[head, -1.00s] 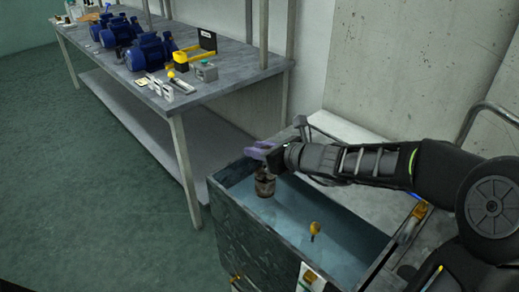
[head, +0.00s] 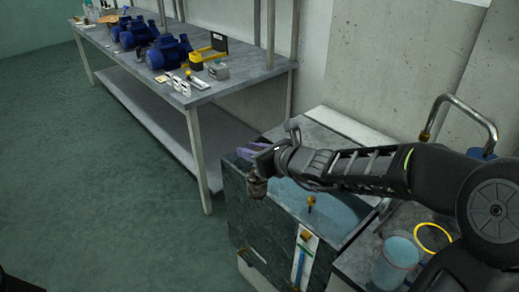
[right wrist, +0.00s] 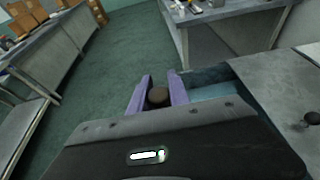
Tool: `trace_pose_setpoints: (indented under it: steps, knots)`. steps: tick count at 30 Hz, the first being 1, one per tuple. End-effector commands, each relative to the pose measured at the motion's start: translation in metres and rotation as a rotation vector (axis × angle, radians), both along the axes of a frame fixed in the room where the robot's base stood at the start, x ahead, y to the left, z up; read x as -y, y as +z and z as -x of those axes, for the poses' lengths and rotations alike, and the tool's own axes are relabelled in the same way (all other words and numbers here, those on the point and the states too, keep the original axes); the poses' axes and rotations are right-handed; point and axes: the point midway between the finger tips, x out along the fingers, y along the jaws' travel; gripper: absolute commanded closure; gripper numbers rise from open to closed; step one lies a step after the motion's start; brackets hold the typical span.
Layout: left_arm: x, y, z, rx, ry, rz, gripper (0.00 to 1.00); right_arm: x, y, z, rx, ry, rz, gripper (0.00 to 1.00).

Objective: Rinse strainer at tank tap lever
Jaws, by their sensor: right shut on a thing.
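My right gripper (head: 262,155) is shut on the strainer (head: 257,187), a small dark brown cylinder hanging below the fingers. In the head view the strainer overlaps the tank's front rim near its left end; its exact height is unclear. The right wrist view shows the purple fingers (right wrist: 158,94) on either side of the strainer's round brown top (right wrist: 158,97), with green floor behind. The dark tank (head: 262,228) holds bluish water (head: 345,208). A short lever with a yellow-brass knob (head: 310,200) stands at the tank, right of the gripper. My left gripper is not in view.
A clear bluish container (head: 396,262) and a yellow ring (head: 433,238) are right of the tank. A white panel with a blue strip (head: 302,258) is on the tank front. A workbench (head: 225,88) with blue pumps (head: 168,52) stands behind. The left floor is clear.

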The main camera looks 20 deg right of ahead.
Motion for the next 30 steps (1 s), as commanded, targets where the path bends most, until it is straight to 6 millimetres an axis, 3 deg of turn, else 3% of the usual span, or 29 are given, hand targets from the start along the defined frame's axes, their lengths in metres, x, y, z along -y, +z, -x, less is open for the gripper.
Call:
trace_pose_setpoints:
  steps: [5, 9, 18, 30]
  knots:
    - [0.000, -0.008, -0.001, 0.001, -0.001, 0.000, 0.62, -0.020, -0.012, 0.000, -0.008, -0.007, -0.001, 1.00]
    - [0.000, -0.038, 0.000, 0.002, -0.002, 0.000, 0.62, -0.033, -0.048, 0.001, -0.020, -0.012, 0.002, 1.00]
    - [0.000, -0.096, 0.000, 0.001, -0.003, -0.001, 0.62, -0.038, -0.106, 0.001, -0.025, -0.014, 0.003, 1.00]
    - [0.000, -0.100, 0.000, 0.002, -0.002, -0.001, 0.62, -0.038, -0.110, 0.001, -0.025, -0.015, 0.004, 1.00]
